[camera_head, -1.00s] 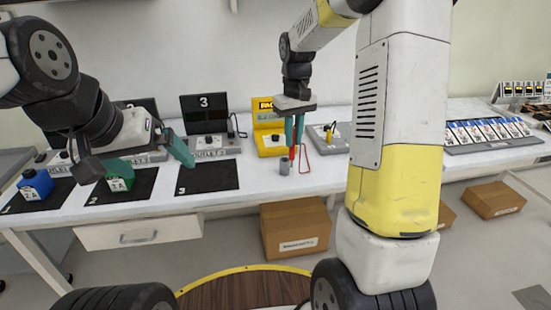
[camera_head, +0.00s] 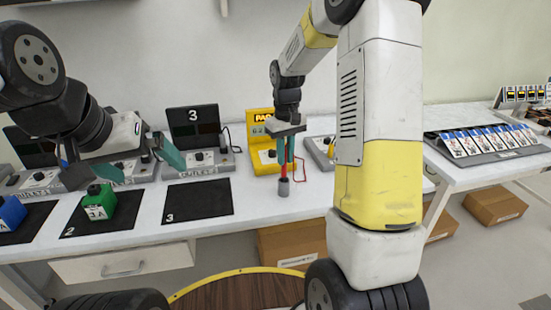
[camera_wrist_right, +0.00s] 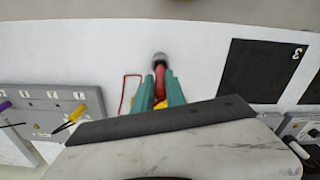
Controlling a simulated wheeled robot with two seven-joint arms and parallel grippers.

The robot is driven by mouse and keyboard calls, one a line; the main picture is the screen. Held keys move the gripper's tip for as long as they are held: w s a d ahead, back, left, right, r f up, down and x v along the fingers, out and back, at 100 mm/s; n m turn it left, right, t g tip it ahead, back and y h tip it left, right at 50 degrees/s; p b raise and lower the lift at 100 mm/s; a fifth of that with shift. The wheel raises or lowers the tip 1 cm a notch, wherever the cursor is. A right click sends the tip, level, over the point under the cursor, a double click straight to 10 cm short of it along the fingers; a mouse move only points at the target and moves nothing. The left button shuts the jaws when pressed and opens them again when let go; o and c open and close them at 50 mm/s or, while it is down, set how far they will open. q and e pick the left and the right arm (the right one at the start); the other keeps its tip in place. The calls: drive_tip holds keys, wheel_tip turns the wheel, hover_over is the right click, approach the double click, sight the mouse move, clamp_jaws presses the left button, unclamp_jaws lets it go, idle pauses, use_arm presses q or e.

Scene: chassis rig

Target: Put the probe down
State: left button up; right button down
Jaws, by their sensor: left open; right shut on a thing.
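The red probe (camera_head: 284,169) is upright in my right gripper (camera_head: 285,156), which is shut on it. Its lower end meets the mouth of a small grey cup (camera_head: 283,188) on the table; how deep it sits cannot be told. In the right wrist view the red probe (camera_wrist_right: 160,80) is between the teal fingers (camera_wrist_right: 161,84) and points at the grey cup (camera_wrist_right: 160,59). My left gripper (camera_head: 144,163) is open and empty, above and behind a green block (camera_head: 98,203) on mat 2.
Black mat 3 (camera_head: 198,202) is bare. A blue block (camera_head: 10,212) is at far left. Grey outlet units line the back. A card tray (camera_head: 485,142) is at right.

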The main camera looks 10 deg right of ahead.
sight(285, 177)
drive_tip(key=shift+f, duration=1.85)
drive_tip(key=c, duration=1.4)
unclamp_jaws()
drive_tip(key=shift+f, duration=0.15)
drive_tip(key=shift+o, duration=0.2)
